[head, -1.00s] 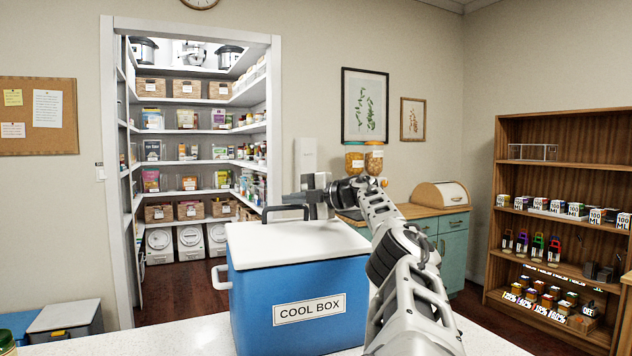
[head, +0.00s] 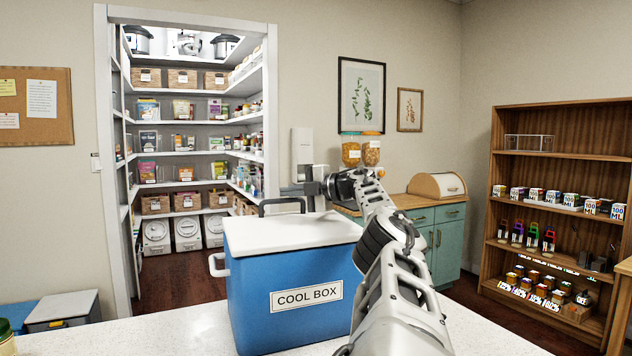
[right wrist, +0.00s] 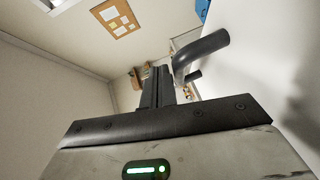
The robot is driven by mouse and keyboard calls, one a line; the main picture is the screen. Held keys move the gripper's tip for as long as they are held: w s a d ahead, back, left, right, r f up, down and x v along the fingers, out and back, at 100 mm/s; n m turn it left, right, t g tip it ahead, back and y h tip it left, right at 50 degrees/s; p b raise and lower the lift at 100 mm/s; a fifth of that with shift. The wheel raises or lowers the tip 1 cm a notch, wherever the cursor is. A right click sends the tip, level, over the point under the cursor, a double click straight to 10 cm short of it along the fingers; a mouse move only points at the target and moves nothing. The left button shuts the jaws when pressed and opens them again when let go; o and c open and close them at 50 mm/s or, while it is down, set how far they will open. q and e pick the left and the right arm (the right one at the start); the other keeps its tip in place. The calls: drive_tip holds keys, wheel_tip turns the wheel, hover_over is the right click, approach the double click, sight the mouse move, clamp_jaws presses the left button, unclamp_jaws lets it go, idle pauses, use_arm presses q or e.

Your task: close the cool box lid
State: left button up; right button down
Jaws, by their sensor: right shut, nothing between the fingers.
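The blue cool box (head: 300,310) stands on the white speckled counter, its label facing me. Its white lid (head: 285,236) lies flat across the top, with no gap visible along the front edge. A dark handle (head: 282,203) rises at the lid's far side. My right gripper (head: 304,189) is shut and empty, just above and beside this handle at the far side of the lid. In the right wrist view the shut fingers (right wrist: 158,88) are close to the dark handle (right wrist: 205,52); contact cannot be told. My left gripper is not in view.
The white counter (head: 170,335) is clear left of the box. A jar (head: 6,338) is at the lower left edge. Behind are a pantry with full shelves (head: 185,150), a teal cabinet (head: 440,245) with a bread bin (head: 437,186), and a wooden shelf (head: 560,150) at right.

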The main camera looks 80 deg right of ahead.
sight(315, 218)
drive_tip(key=shift+s+f+b, duration=0.3)
drive_tip(key=shift+s+b, duration=0.1)
drive_tip(key=shift+b, duration=0.25)
drive_tip(key=b+v, duration=0.6)
drive_tip(key=v, duration=0.2)
drive_tip(key=b+v, duration=0.1)
drive_tip(key=v, duration=0.2)
drive_tip(key=r+v, duration=0.1)
drive_tip(key=v, duration=0.2)
drive_tip(key=shift+s+a+b, duration=0.15)
drive_tip(key=shift+b, duration=0.2)
drive_tip(key=shift+a+r, duration=0.15)
drive_tip(key=shift+a, duration=0.05)
drive_tip(key=w+a+r+n+g+h+p, duration=0.3)
drive_tip(key=w+a+r+n+g+p, duration=0.3)
drive_tip(key=w+r+n+g+p, duration=0.45)
drive_tip(key=shift+g, duration=0.95)
drive_tip(key=p+x, duration=0.5)
drive_tip(key=x, duration=0.9)
drive_tip(key=shift+a+f+p, duration=0.15)
drive_tip(key=shift+p, duration=0.2)
drive_tip(key=shift+w+d+f, duration=0.15)
drive_tip(key=shift+d+f, duration=0.05)
drive_tip(key=shift+f, duration=0.25)
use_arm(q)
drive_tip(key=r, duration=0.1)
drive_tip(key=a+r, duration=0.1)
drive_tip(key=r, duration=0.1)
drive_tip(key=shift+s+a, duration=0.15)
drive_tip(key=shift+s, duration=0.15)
